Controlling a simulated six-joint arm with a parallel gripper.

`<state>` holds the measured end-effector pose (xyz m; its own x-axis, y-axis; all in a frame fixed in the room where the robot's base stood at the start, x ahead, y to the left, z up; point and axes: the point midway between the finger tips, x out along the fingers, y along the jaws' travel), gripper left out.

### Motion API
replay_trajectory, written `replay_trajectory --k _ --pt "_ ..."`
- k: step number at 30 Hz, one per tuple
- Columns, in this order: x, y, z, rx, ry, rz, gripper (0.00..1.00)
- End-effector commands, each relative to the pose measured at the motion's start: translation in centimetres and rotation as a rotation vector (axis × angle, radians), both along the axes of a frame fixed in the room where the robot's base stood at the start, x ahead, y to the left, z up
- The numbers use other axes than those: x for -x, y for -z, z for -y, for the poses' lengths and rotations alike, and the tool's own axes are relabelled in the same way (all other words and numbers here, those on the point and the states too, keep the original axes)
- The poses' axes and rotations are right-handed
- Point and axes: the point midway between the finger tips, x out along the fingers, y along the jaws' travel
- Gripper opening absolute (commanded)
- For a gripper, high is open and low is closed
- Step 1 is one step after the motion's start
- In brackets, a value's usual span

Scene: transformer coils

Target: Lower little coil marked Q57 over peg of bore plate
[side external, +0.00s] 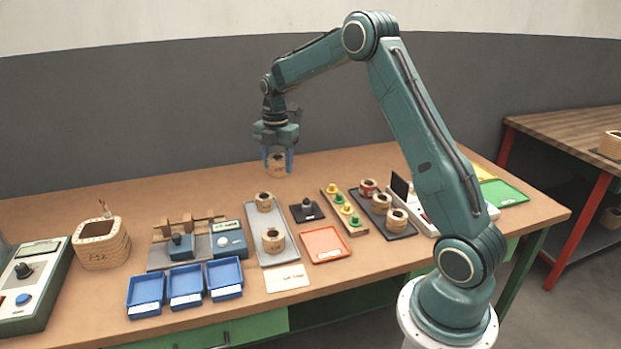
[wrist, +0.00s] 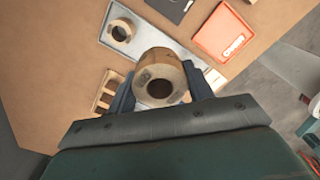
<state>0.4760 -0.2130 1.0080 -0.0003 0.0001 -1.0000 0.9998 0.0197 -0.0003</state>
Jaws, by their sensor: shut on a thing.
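My gripper (side external: 278,168) is shut on a little tan coil (side external: 277,158) and holds it in the air above the back of the table. In the wrist view the coil (wrist: 158,66) sits between the two blue fingers, its round bore facing the camera. Its marking is too small to read. A black plate (side external: 297,216) with an upright grey peg (side external: 307,203) lies on the table, in front of and to the right of the held coil. The peg is bare. Part of a dark plate (wrist: 172,8) shows at the top edge of the wrist view.
A grey tray (side external: 268,221) with two coils stands left of the black plate. An orange tray (side external: 325,245) lies in front, a strip with green and yellow pieces (side external: 347,213) to the right. A dark tray with several coils (side external: 381,202) stands beyond. Blue bins (side external: 185,287) are front left.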

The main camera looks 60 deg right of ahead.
Motion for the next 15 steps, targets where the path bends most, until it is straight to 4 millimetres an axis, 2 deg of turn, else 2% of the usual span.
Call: replay_trajectory --k 3,9,15 --pt "1.2 2.3 2.5 -0.002 0.004 -0.003 0.25" --pt "3.2 5.5 5.8 -0.002 0.004 -0.002 0.25" --pt "4.4 7.1 7.4 0.0 -0.001 0.0 0.25"
